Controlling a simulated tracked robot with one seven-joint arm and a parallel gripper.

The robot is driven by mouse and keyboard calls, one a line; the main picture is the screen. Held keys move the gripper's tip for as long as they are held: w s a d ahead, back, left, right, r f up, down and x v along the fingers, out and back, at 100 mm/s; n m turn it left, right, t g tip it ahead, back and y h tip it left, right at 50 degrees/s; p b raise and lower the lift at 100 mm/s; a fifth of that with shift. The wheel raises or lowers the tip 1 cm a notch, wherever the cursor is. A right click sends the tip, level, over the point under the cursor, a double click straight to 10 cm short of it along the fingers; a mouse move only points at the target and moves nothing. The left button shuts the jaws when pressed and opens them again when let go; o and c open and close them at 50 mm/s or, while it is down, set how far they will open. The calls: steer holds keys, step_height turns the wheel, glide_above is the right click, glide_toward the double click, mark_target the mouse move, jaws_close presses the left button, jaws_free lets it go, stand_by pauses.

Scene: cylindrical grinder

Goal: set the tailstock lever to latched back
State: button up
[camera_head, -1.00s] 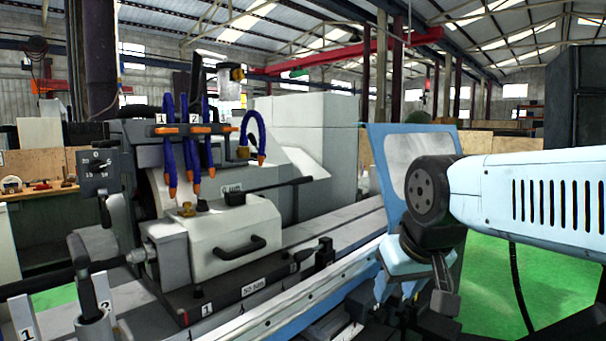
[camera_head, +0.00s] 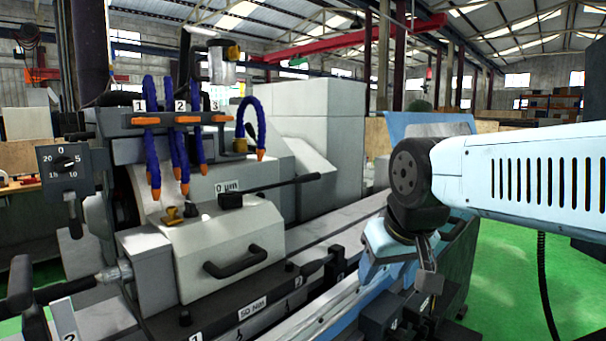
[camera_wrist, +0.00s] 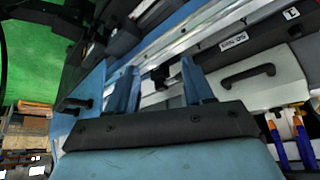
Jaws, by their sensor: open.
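A long black lever (camera_head: 272,188) sits on top of the grey tailstock housing (camera_head: 225,235) in the head view. It looks like the tailstock lever. It lies nearly level, pointing right and slightly up to a dark end, near a "0 µm" plate. The housing has a black bow handle (camera_head: 238,264) on its front. My gripper is open and empty in the wrist view (camera_wrist: 160,82), its two blue fingers spread. In the head view my arm's end hangs right of the housing, well apart from the lever. The lever cannot be made out surely in the wrist view.
Blue coolant hoses with orange nozzles (camera_head: 180,140) hang behind and left of the lever. A dial box (camera_head: 68,166) stands at far left. The machine's rail (camera_head: 345,240) runs towards the back right. Open green floor (camera_head: 500,270) lies on the right.

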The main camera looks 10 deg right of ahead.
steer(key=w+r+n+g, duration=0.1)
steer(key=w+r+n, duration=0.4)
steer(key=w+r, duration=0.8)
steer(key=w+r+n+g, duration=0.1)
steer(key=w+r+n, duration=0.2)
steer(key=w, duration=0.5)
steer(key=w+a+r+n+g, duration=0.1)
steer(key=w+r+n, duration=0.3)
steer(key=w, duration=0.4)
steer(key=w+r+n+g, duration=0.1)
steer(key=w+r+n, duration=0.2)
steer(key=w, duration=0.6)
steer(key=w+f+n+g, duration=0.2)
steer(key=w+f+n, duration=0.2)
steer(key=w+n, duration=0.55)
steer(key=shift+w+d+f+m, duration=0.15)
steer(key=shift+w+f+m, duration=0.3)
steer(key=shift+f, duration=1.8)
steer(key=shift+w+d+f+m, duration=0.1)
steer(key=shift+w+f+m, duration=0.3)
steer(key=shift+f, duration=1.9)
steer(key=shift+w+d+f+m, duration=0.15)
steer(key=shift+w+f+m, duration=0.25)
steer(key=shift+f, duration=1.85)
steer(key=shift+s, duration=0.1)
jaws_close()
